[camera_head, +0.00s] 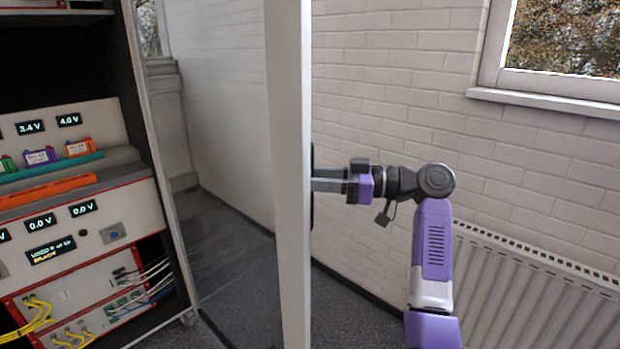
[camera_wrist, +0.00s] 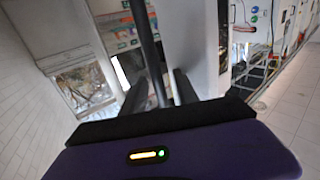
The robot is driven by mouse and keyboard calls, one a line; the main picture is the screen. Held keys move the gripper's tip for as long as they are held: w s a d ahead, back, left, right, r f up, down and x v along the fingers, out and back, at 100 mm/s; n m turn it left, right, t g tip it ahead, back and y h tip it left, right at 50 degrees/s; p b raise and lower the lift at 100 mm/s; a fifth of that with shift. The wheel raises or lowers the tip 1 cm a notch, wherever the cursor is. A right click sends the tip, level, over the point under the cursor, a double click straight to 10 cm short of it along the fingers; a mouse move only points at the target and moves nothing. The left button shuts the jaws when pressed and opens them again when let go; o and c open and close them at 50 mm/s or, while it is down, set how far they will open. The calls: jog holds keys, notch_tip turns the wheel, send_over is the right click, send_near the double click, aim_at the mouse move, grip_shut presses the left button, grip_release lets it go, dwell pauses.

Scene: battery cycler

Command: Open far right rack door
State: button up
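The rack door (camera_head: 289,200) stands swung out from the rack (camera_head: 95,195) and shows nearly edge-on in the head view: a pale frame edge with a glass-like panel (camera_head: 228,215) to its left. The rack's front shows uncovered. My gripper (camera_head: 318,180) reaches in from the right at the door's right face, at a dark handle (camera_head: 312,160) mostly hidden by the edge and fingers. In the wrist view a long dark bar (camera_wrist: 143,40), seemingly the handle, runs down between my two dark fingers (camera_wrist: 160,90). The fingers look apart, with gaps beside the bar.
A white brick wall (camera_head: 390,85) stands behind the door, with a window sill (camera_head: 545,103) at the upper right. A radiator (camera_head: 530,290) stands at the lower right beside my arm. Grey floor (camera_head: 345,310) shows between door and wall.

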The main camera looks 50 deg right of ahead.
jog(key=v, duration=0.7)
jog(key=shift+s+d+b, duration=0.2)
jog(key=shift+s+b, duration=0.15)
jog(key=shift+b, duration=0.1)
